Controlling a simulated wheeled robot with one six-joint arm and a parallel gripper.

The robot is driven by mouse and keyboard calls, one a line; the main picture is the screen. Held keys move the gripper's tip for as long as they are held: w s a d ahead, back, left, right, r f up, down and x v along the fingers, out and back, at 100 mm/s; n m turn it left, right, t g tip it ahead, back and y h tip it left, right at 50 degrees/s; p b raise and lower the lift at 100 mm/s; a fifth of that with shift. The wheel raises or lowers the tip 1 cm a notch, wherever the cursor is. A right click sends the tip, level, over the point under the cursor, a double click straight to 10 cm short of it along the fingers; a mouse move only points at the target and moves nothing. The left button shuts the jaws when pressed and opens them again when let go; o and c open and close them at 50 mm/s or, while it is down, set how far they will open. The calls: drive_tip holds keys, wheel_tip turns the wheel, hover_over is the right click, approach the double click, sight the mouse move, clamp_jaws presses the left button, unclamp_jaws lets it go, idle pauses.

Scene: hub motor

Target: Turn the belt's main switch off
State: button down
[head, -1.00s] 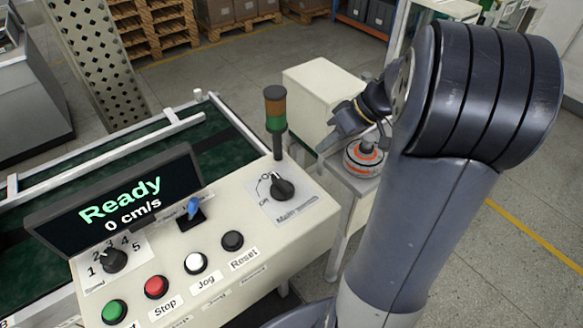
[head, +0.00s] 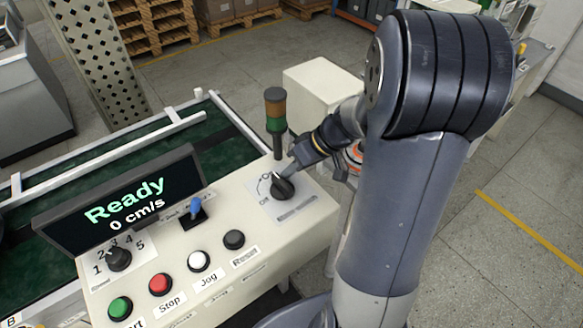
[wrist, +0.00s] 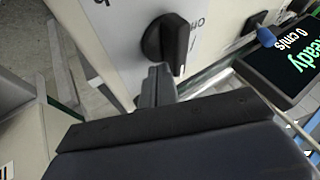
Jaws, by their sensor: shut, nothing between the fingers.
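The main switch, a black rotary knob (head: 283,188) on a white label plate, sits at the right end of the cream control panel (head: 318,212). The display (head: 120,205) reads "Ready" and "0 cm/s".
The panel also carries a blue-tipped lever (head: 195,207), a speed dial (head: 118,258), and green, red (head: 160,284), white and black buttons. A signal tower (head: 276,115) stands behind the switch. The green belt (head: 130,160) lies behind the panel.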

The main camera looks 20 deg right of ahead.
drive_tip(key=shift+w+a+n+g+b, duration=0.15)
drive_tip(key=shift+n+g+b, duration=0.2)
drive_tip(key=shift+n+b, duration=0.2)
drive_tip(key=shift+w+a+n+g+b, duration=0.1)
drive_tip(key=shift+w+n+g+b, duration=0.05)
drive_tip(key=shift+n+g+b, duration=0.3)
drive_tip(key=shift+w+a+f+n+g+b, duration=0.15)
drive_tip(key=shift+n+g+b, duration=0.2)
drive_tip(key=shift+n, duration=0.25)
drive_tip(key=shift+w+a+r+n+g+b, duration=0.1)
drive_tip(key=shift+n+g+b, duration=0.15)
drive_tip(key=shift+n+b, duration=0.25)
drive_tip(key=shift+n, duration=0.3)
drive_tip(key=shift+w+a+b, duration=0.1)
drive_tip(key=shift+a+b, duration=0.15)
drive_tip(key=shift+b, duration=0.15)
drive_tip(key=shift+w+a, duration=0.1)
drive_tip(key=shift+a, duration=0.05)
idle(0.6)
drive_tip(key=v, duration=1.1)
drive_tip(key=shift+b, duration=0.3)
